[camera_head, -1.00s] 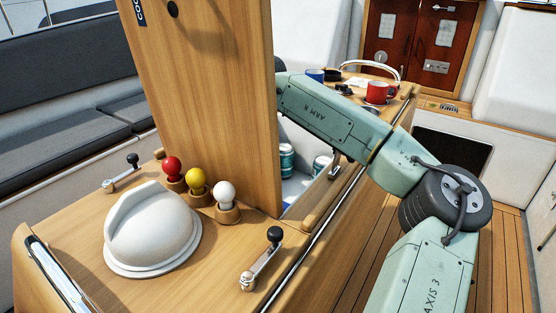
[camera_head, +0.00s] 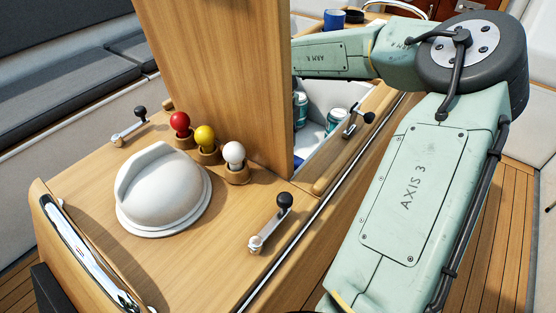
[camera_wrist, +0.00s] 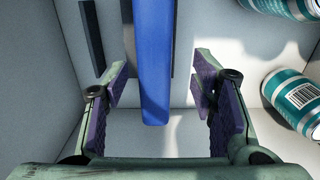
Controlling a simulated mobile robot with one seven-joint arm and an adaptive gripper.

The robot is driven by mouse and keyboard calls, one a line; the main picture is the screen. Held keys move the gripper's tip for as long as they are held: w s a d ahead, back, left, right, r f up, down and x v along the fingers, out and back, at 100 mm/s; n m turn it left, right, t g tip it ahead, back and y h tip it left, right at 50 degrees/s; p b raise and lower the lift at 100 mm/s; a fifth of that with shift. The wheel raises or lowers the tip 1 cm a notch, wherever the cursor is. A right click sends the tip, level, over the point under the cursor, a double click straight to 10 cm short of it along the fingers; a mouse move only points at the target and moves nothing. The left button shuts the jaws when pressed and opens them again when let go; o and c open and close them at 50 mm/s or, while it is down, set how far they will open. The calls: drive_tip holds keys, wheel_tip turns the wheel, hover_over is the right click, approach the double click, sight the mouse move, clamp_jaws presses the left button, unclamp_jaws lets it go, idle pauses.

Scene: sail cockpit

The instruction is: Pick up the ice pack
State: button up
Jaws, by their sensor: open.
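The ice pack is a blue slab (camera_wrist: 153,65) seen edge-on in the wrist view, running from the top edge down to between my fingers. My gripper (camera_wrist: 158,95) is open, with one purple-padded finger on each side of the blue slab and a visible gap on both sides. The slab's upper part is cut off by the frame. In the head view my gripper and the ice pack are hidden behind the raised wooden lid (camera_head: 225,75).
Teal and silver cans (camera_wrist: 292,98) lie right of my gripper inside the white cool box (camera_wrist: 205,150). Cans (camera_head: 336,120) also show in the head view. The box walls are close on the left. Crank handles (camera_head: 270,225) and a white dome (camera_head: 160,190) sit on the wooden top.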

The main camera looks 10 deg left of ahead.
drive_tip(key=f, duration=0.1)
drive_tip(key=f+p, duration=0.1)
drive_tip(key=f, duration=0.2)
drive_tip(key=shift+s+a+f, duration=0.1)
drive_tip(key=shift+s+f, duration=0.05)
drive_tip(key=shift+s, duration=0.1)
drive_tip(key=shift+c, duration=0.2)
clamp_jaws()
idle(0.4)
